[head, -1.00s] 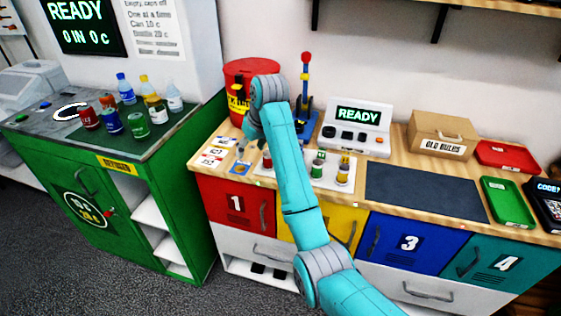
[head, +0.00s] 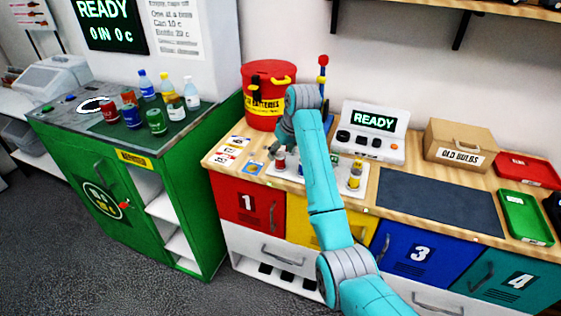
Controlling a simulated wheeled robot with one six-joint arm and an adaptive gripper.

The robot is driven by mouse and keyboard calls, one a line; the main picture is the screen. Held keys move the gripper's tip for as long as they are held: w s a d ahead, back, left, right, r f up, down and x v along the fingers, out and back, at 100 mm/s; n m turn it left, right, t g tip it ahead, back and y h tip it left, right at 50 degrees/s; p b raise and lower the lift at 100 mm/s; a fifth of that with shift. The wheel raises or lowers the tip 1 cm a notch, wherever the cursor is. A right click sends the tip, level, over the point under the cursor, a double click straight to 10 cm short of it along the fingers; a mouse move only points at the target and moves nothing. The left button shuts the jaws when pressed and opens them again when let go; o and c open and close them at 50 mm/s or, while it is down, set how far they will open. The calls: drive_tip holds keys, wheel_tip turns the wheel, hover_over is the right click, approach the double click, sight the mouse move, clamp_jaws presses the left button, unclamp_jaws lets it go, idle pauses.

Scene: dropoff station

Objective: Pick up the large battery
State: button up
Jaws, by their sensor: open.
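Several small batteries stand upright on a white tray (head: 312,184) on the wooden counter. A red one (head: 280,162) is at the tray's left. A yellow one (head: 355,174) is at the right, and a green one (head: 334,159) is mostly hidden behind my arm. I cannot tell for sure from this view which is the large battery. My gripper (head: 274,154) is open and points down beside and slightly above the red battery; its fingertips are small and partly unclear, and it holds nothing I can see.
A red old-batteries bin (head: 268,92) stands behind my wrist. A blue stand with a red-topped lever is next to it. A READY console (head: 372,130), an old-bulbs box (head: 458,145) and a dark mat (head: 440,203) lie to the right. A green bottle station (head: 130,190) is left.

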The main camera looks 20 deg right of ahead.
drive_tip(key=shift+x, duration=1.25)
clamp_jaws()
drive_tip(key=shift+r, duration=0.1)
